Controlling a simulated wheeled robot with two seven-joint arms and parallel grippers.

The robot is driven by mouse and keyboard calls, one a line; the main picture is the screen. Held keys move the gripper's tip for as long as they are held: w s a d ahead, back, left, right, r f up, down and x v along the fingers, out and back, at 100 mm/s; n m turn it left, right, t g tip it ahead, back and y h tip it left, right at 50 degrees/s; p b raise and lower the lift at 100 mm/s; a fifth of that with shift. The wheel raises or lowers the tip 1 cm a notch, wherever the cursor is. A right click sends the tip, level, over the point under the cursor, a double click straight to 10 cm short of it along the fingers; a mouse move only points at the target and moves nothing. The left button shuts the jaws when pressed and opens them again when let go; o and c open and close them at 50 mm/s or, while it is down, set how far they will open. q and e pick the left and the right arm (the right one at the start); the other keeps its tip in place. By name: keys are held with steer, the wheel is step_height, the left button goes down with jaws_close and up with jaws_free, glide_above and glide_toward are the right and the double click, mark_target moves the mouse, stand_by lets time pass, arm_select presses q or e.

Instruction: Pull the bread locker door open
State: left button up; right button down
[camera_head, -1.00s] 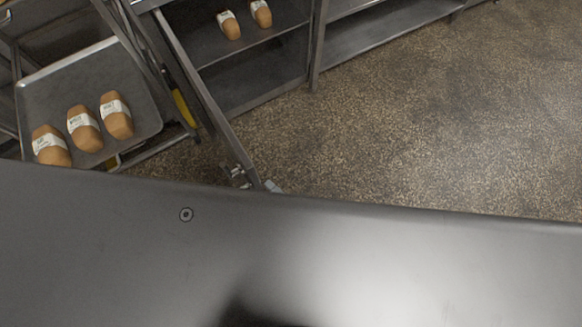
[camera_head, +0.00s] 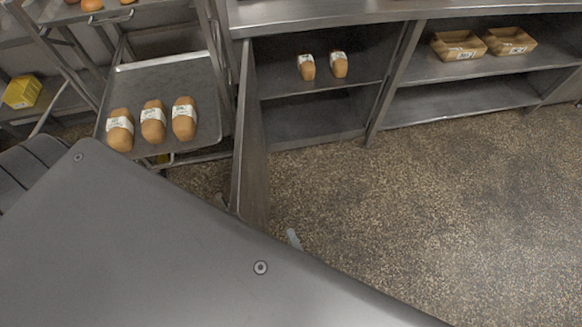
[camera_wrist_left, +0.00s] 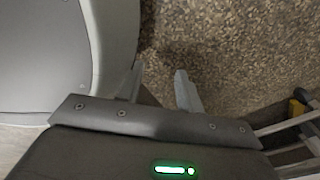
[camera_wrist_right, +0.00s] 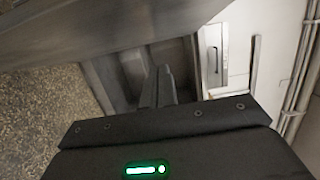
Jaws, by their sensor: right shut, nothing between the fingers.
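The bread locker door (camera_head: 252,150) stands swung out from the locker front, roughly square to it, in the head view. The locker opening (camera_head: 312,118) is exposed, with two wrapped loaves (camera_head: 306,67) (camera_head: 339,65) on its upper shelf. A pale fingertip of my right gripper (camera_head: 293,238) shows just right of the door's low end, apart from it; my grey body hides the rest. In the right wrist view the right gripper (camera_wrist_right: 157,88) has its fingers together and empty. In the left wrist view my left gripper (camera_wrist_left: 158,84) has its fingers apart over the floor, nothing between them.
A rack tray (camera_head: 208,75) with three wrapped loaves stands left of the door. Open shelves to the right hold two cartons (camera_head: 459,46) (camera_head: 509,41). The speckled floor (camera_head: 430,190) in front is clear. A white door with a handle (camera_wrist_right: 213,60) shows in the right wrist view.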

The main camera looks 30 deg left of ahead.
arm_select(q)
steer(key=shift+w+a+f+b, duration=0.1)
steer(key=shift+a+f+b, duration=0.2)
steer(key=shift+a, duration=0.4)
arm_select(e)
steer(key=v, duration=0.9)
steer(key=shift+s, duration=0.2)
arm_select(q)
steer(key=shift+d, duration=0.15)
arm_select(e)
steer(key=shift+d, duration=0.1)
